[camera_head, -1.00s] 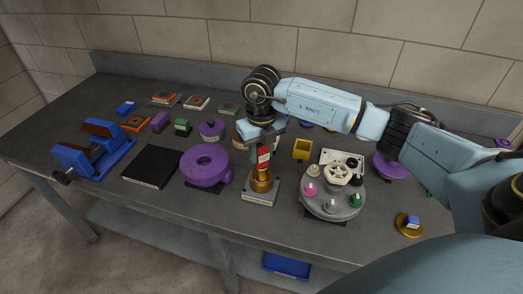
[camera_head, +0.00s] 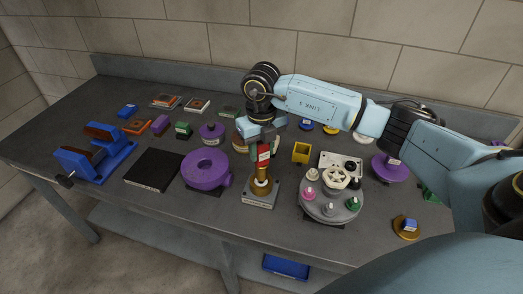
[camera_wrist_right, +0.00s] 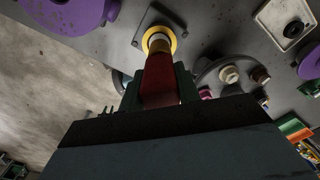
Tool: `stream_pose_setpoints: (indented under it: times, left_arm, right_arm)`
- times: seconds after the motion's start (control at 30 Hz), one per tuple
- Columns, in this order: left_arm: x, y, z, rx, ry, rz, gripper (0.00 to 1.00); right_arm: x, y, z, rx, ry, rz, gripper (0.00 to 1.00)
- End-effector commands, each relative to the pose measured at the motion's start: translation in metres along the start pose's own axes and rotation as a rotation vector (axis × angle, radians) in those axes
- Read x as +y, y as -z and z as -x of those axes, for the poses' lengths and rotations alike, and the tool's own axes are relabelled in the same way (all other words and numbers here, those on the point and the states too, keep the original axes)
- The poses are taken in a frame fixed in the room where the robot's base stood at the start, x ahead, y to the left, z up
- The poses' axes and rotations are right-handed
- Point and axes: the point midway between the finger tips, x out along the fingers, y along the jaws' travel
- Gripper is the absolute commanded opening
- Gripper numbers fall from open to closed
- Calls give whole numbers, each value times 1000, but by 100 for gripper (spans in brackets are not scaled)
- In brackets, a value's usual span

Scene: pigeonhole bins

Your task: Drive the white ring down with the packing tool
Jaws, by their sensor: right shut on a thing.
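My right gripper (camera_head: 263,146) is shut on the packing tool (camera_head: 263,154), a red-handled piece held upright. The tool's lower end points down at a brass gland (camera_head: 262,188) on a grey base plate (camera_head: 260,202). In the right wrist view the red tool (camera_wrist_right: 161,82) stands between the dark green fingers (camera_wrist_right: 160,88). Past its end, a pale ring (camera_wrist_right: 158,40), seemingly the white ring, shows inside the yellow gland rim (camera_wrist_right: 170,33). I cannot tell whether the tool touches the ring. My left gripper is out of view.
A purple round housing (camera_head: 207,168) stands to the left of the gland. A grey round turntable (camera_head: 330,207) with several small knobs stands to the right. A yellow bin (camera_head: 301,152) is behind. A black mat (camera_head: 154,169) lies farther left.

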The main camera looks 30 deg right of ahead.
Motion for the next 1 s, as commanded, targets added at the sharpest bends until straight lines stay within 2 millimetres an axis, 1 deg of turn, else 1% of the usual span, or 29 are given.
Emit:
stream_pose_setpoints:
  times: [0.03,0.1,0.5,1.0]
  left_arm:
    - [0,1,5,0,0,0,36]
    - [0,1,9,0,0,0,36]
    - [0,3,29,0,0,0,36]
    - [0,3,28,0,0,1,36]
  right_arm:
    - [0,-1,8,-3,-1,0,10]
    - [0,-1,14,-4,-1,0,10]
    - [0,-1,44,-6,-2,0,10]
    - [0,-1,44,-6,-2,0,10]
